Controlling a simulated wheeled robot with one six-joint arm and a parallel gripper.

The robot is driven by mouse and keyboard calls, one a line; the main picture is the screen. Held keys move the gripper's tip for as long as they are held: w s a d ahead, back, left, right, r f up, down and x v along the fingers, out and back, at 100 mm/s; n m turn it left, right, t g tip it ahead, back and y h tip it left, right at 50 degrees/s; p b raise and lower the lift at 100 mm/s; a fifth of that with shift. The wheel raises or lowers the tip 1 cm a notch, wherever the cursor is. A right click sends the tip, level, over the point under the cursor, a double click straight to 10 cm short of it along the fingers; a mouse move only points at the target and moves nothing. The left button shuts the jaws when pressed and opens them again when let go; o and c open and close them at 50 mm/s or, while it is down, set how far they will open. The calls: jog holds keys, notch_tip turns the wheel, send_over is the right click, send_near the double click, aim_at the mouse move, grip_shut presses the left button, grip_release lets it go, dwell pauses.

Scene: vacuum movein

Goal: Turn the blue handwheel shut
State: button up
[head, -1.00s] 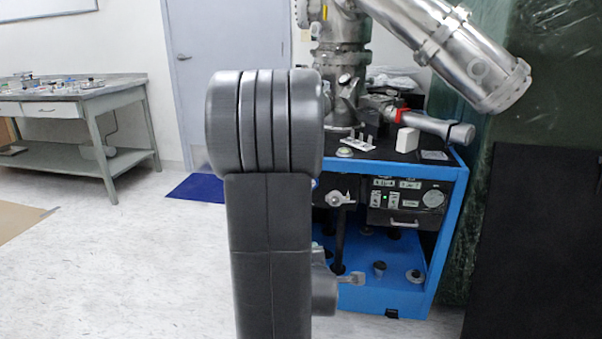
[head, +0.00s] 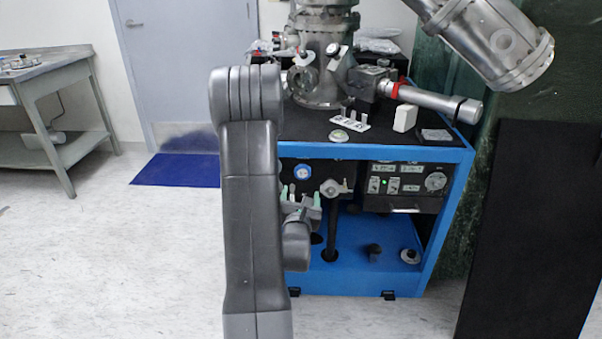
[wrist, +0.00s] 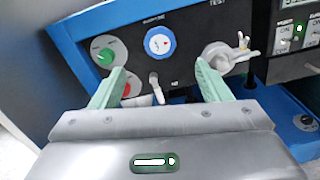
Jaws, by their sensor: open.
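A round blue-rimmed wheel or dial (wrist: 160,43) with a white face and a small red mark is on the black front panel of the blue cart. It is the only blue round part I see on that panel; I cannot tell for sure that it is a handwheel. It also shows in the head view (head: 303,171). My gripper (wrist: 160,70) is open and empty, its two green fingers spread on either side below the blue-rimmed part and apart from it. In the head view my gripper (head: 300,196) is partly hidden by my arm, in front of the panel.
On the panel, a green knob (wrist: 104,51) and a red knob (wrist: 122,86) sit left, a small white lever (wrist: 156,88) below, and a grey valve handle (wrist: 226,54) right. Metal vacuum tubing (head: 470,40) overhangs the cart (head: 455,190). Open floor lies left.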

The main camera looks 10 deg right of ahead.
aim_at(303, 172)
jog(key=x, duration=1.1)
jog(key=shift+w+f+b, duration=0.1)
jog(key=shift+w+b, duration=0.05)
jog(key=shift+b, duration=0.15)
jog(key=shift+c, duration=0.4)
jog(key=c, duration=0.9)
